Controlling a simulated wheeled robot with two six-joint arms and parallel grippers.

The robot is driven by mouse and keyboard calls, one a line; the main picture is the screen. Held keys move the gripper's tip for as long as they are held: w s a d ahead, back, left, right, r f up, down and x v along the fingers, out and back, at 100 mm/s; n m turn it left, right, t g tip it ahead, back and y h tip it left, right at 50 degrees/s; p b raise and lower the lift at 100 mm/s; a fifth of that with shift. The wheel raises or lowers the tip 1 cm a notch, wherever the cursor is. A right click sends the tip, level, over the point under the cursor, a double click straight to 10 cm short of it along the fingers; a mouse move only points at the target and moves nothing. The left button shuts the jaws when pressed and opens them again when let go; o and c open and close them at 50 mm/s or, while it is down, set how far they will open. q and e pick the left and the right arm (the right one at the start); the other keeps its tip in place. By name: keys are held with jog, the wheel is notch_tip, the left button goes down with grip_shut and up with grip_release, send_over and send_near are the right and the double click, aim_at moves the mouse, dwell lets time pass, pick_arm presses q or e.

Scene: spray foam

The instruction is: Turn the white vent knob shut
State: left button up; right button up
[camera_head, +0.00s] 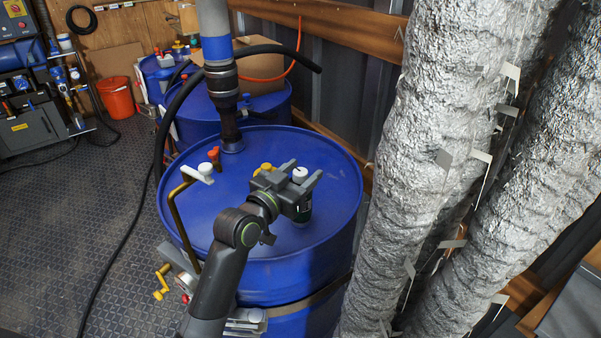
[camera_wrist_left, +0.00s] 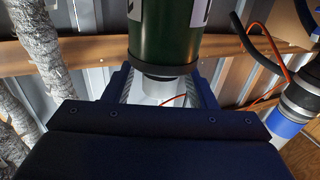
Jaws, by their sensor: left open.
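A white knob (camera_head: 300,173) sits on top of a dark green cylinder (camera_head: 304,213) on the right part of the blue drum's lid. My left gripper (camera_head: 304,176) is open, with one finger on each side of the white knob. The left wrist view, which looks upside down, shows the white knob (camera_wrist_left: 156,88) between the two fingers, below the green cylinder (camera_wrist_left: 165,35). Dark gaps seem to show beside the knob, but contact with the fingers cannot be told. The gripper hides part of the cylinder. My right gripper is not in view.
The blue drum (camera_head: 205,220) carries a pump tube (camera_head: 230,125), a brass pipe (camera_head: 176,207) with a white end (camera_head: 205,170), and a yellow cap (camera_head: 265,167) close behind my gripper. Silver-wrapped ducts (camera_head: 425,150) stand to the right. A black hose (camera_head: 160,150) runs at left.

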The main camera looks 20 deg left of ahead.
pick_arm(q)
jog(key=shift+c, duration=0.2)
jog(key=c, duration=0.9)
jog(key=h+b, duration=0.1)
jog(key=m+h+b, duration=0.1)
jog(key=shift+f+m+g+b, duration=0.2)
jog(key=shift+m+g+b, duration=0.1)
jog(key=shift+g+b, duration=0.1)
jog(key=shift+r+m+g+h+b, duration=0.15)
jog(key=shift+m+g+h+b, duration=0.15)
jog(key=shift+h, duration=0.3)
jog(key=shift+c, duration=0.2)
jog(key=o, duration=1)
